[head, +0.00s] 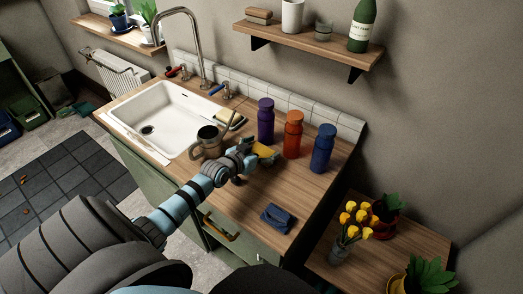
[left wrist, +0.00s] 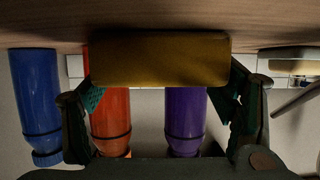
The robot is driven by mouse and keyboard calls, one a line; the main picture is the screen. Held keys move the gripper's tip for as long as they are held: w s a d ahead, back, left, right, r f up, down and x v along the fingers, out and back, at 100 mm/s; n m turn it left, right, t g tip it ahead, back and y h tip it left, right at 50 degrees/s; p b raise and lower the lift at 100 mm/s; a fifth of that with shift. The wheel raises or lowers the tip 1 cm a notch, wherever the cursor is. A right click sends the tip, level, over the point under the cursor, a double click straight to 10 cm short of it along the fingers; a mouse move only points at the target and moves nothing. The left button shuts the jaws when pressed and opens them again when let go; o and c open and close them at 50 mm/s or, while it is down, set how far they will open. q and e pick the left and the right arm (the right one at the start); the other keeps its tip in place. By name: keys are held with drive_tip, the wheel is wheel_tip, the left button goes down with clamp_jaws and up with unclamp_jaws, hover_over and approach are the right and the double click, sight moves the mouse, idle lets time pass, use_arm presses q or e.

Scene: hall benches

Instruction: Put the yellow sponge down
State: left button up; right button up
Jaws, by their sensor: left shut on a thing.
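The yellow sponge (head: 265,151) is in my left gripper (head: 254,154), over the wooden counter (head: 220,195) in front of the bottles. In the left wrist view the sponge (left wrist: 160,60) spans the space between the two fingers, which are shut on its ends. That view is upside down, with the counter along the top edge. The sponge is low, close to the counter; I cannot tell whether it touches. My right gripper is not in view.
Purple (head: 265,121), orange (head: 293,134) and blue (head: 323,148) bottles stand just behind the sponge.

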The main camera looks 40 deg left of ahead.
use_arm(q)
drive_tip(key=shift+f, duration=0.15)
drive_tip(key=o, duration=1)
